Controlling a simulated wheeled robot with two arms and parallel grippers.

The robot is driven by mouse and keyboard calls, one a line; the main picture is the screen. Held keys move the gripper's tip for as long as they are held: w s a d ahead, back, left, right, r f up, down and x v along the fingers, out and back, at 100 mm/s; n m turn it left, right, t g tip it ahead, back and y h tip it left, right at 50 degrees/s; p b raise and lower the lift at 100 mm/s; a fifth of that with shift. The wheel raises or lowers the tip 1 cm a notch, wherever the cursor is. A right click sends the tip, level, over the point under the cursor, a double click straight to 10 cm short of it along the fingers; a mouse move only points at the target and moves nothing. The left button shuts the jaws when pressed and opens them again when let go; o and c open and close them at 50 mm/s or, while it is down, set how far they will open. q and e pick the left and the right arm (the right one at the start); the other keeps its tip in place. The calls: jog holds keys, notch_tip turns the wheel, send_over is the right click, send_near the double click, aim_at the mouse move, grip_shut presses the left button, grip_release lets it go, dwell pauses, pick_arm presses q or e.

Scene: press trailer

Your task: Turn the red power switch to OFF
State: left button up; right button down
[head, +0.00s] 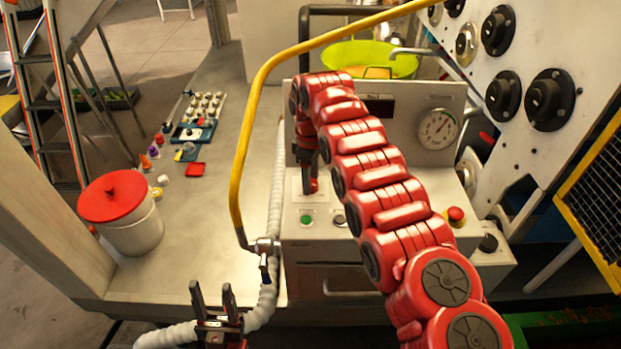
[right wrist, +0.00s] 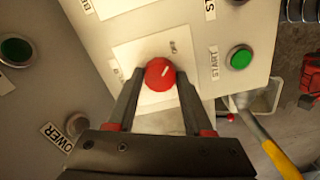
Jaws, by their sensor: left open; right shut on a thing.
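The red power switch (right wrist: 160,74) is a round knob on a pale plate of the control panel. A white mark on it points to the upper right, towards a small label whose letters I cannot read surely. My right gripper (right wrist: 159,84) is shut on the knob, one dark finger on each side.
A green START button (right wrist: 239,58) is right of the knob. A red mushroom button (head: 455,214) and a dial gauge (head: 438,127) are on the machine. A yellow pipe (head: 243,150) arches beside it. A white bucket with a red lid (head: 114,197) stands left.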

jog(key=shift+c, duration=1.5)
grip_release()
jog(key=shift+r, duration=0.5)
notch_tip(320, 180, up, 4)
jog(key=shift+f+p, duration=0.25)
jog(key=shift+p, duration=0.75)
notch_tip(320, 180, up, 13)
jog(key=p, duration=1.2)
jog(key=shift+p, duration=0.35)
